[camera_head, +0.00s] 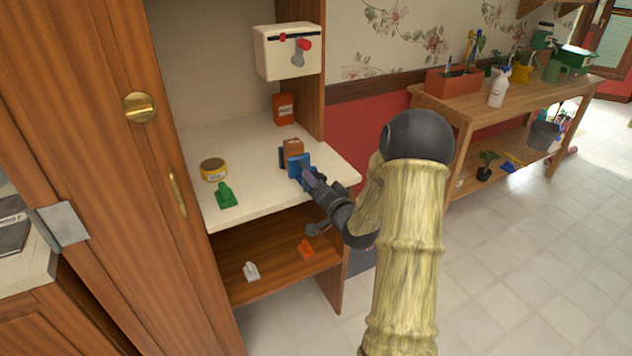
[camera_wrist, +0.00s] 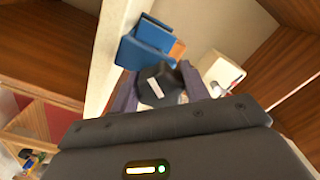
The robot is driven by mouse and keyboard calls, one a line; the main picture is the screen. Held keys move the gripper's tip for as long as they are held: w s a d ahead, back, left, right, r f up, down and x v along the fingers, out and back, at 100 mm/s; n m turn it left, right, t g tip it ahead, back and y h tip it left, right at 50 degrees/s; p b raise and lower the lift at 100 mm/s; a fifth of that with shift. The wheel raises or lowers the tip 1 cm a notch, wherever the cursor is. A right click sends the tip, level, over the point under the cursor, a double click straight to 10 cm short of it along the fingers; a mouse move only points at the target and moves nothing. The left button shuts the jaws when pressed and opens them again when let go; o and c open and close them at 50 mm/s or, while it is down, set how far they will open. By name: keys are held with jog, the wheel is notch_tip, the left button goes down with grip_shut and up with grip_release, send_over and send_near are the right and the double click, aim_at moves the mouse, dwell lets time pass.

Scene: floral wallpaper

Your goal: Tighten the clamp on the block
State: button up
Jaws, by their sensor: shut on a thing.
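The blue clamp (camera_head: 301,165) stands on the pale shelf near its front right edge. It sits around a brown-orange block (camera_head: 293,147). In the wrist view the clamp's blue body (camera_wrist: 146,50) is at the top, with a sliver of the block (camera_wrist: 178,49) beside it. My gripper (camera_head: 316,182) reaches the clamp from the front right. In the wrist view its fingers are shut on the clamp's black handle (camera_wrist: 157,82). How tightly the jaws press on the block cannot be told.
A yellow round tin (camera_head: 213,169) and a green clamp-like item (camera_head: 226,195) stand left on the shelf. An orange box (camera_head: 284,109) is behind. A white wall box (camera_head: 288,55) hangs above. The cabinet's side panel is close at right. White and orange items lie below.

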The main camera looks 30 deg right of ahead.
dwell(0.3)
jog(key=o, duration=1)
jog(key=shift+s, duration=0.15)
jog(key=s+p, duration=0.2)
jog(key=s, duration=1)
jog(key=shift+d+r+p, duration=0.15)
jog(key=shift+d+p, duration=0.15)
jog(key=shift+s+p, duration=2.6)
jog(key=shift+p, duration=1.45)
